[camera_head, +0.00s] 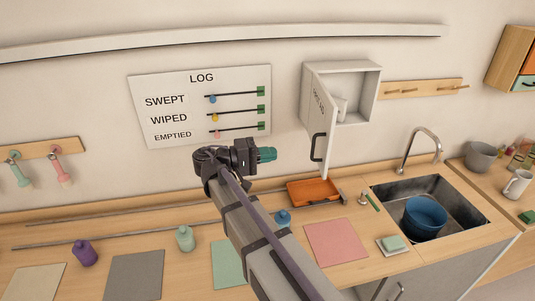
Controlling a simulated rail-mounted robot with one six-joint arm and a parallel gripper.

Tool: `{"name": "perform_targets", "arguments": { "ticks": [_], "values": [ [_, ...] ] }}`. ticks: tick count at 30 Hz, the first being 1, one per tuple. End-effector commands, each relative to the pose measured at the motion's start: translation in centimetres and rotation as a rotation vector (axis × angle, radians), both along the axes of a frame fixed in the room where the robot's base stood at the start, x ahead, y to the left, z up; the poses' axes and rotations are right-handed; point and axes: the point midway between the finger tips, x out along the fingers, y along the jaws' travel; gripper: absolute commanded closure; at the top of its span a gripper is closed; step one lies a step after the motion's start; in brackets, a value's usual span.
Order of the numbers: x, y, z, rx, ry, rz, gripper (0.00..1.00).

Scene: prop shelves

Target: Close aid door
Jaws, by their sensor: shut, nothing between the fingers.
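The aid cabinet (376,97) is a white wall box right of the log board. Its white aid door (319,118) hangs on the left side and stands open, swung out toward me. A dark handle (317,147) sits low on the door's free edge.
The log board (165,132) with sliders hangs behind my gripper. Below the door lies an orange tray (313,191) on the counter. A sink (455,203) with a tap (421,135) is to the right. A peg rail (422,89) is right of the cabinet.

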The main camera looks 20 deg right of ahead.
Motion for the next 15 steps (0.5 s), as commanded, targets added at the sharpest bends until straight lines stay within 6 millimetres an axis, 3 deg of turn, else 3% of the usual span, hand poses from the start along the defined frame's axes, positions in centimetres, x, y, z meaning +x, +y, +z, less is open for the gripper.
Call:
{"name": "perform_targets", "arguments": {
  "ticks": [9,15],
  "values": [
    [-0.9,-6.9,-0.1,0.001,0.0,-0.002,1.0],
    [-1.1,-9.6,-0.2,0.001,0.001,-0.001,1.0]
  ]
}}
